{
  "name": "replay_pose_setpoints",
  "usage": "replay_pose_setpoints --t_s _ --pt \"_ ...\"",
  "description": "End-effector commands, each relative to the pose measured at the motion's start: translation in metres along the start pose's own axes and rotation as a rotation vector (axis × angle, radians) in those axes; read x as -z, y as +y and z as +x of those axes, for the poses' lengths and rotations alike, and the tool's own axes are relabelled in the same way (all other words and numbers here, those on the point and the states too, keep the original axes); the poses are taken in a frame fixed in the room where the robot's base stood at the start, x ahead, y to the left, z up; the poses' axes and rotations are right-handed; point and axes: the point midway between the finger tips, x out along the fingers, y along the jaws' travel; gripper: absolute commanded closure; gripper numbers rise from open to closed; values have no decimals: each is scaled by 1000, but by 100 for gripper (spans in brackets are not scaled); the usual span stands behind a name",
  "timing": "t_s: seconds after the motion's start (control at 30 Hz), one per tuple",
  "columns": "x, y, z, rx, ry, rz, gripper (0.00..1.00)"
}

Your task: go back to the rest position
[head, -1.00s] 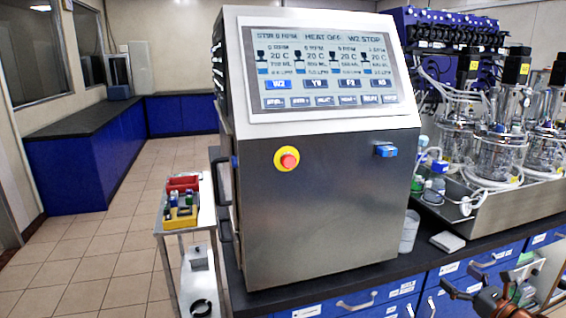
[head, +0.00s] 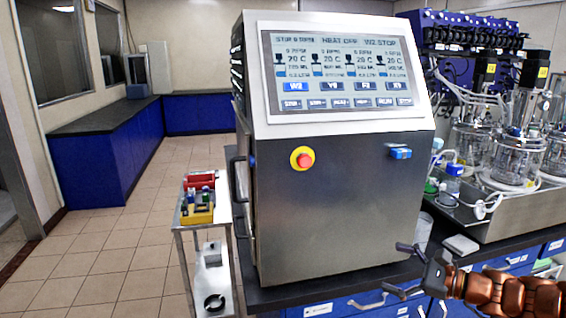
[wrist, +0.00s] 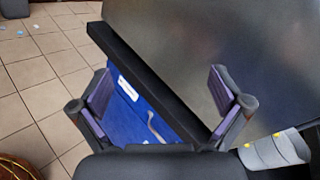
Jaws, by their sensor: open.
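My gripper (head: 398,268) is at the lower right of the head view, at the end of my copper-coloured arm, in front of the blue drawers under the bench. In the wrist view my gripper (wrist: 160,98) has its two purple-padded fingers wide apart. Nothing is between them. Behind the gap lie the black bench edge (wrist: 148,82) and a blue drawer front (wrist: 135,115). The steel control cabinet (head: 345,200) stands on the bench, left of and above my gripper in the head view. I cannot tell the exact distance to it.
The cabinet carries a screen (head: 343,70), a red stop button (head: 302,159) and a blue switch (head: 400,152). Glass bioreactor vessels (head: 515,155) stand in a steel tray at the right. A small trolley (head: 222,245) with red and yellow bins stands left. Tiled floor (head: 120,250) beyond is clear.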

Motion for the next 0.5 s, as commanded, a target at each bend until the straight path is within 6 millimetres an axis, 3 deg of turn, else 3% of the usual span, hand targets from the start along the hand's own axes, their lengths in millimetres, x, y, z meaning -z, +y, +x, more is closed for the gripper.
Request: replay_pose_setpoints --t_s 0.03,0.23,0.5 --pt "-22 18 14 -77 -1 -68 0" --pt "-74 97 44 -367 4 -304 0" --pt "-112 200 38 -739 23 -613 0"
